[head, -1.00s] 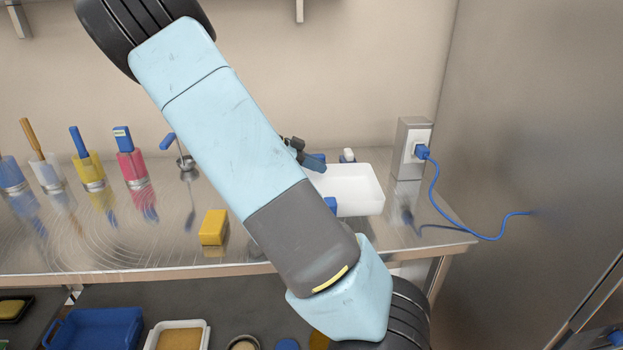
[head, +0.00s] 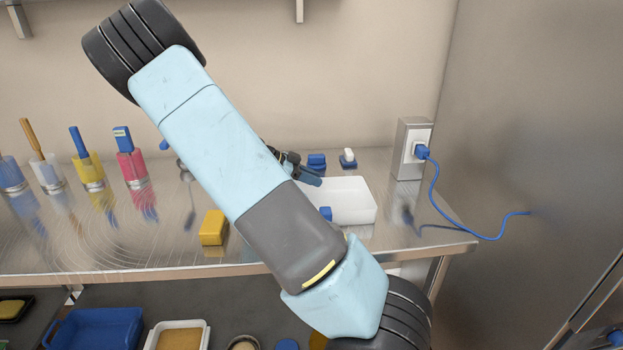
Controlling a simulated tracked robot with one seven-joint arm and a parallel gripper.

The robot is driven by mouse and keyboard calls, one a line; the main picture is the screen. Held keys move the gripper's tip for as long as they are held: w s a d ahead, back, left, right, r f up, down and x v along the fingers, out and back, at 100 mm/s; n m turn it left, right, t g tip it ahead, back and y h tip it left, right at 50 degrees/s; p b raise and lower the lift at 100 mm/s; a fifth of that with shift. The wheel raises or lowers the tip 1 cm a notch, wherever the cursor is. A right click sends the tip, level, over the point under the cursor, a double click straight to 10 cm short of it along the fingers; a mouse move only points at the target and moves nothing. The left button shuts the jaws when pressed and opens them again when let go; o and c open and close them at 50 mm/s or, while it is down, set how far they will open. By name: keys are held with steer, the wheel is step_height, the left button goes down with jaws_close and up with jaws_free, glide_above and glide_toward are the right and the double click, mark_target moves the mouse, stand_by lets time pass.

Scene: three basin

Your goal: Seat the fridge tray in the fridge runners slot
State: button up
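The white fridge tray (head: 352,200) is at the right part of the steel counter, its left side hidden behind my arm. A small blue piece (head: 325,213) shows at its near left; I cannot tell what it belongs to. My gripper (head: 307,175) shows only in part beside the tray's far left corner, as dark parts past my arm. The tray has moved together with it, so it appears shut on the tray, though the contact is hidden. I cannot tell whether the tray touches the counter. No runners slot is visible.
A wall socket box (head: 412,150) with a blue plug and cable (head: 440,208) stands right of the tray. Behind the tray are small blue-and-white items (head: 347,159). A yellow block (head: 213,228) sits near the front edge. A large steel panel (head: 540,150) fills the right.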

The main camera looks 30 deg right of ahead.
steer(key=shift+o, duration=0.8)
steer(key=shift+f, duration=0.1)
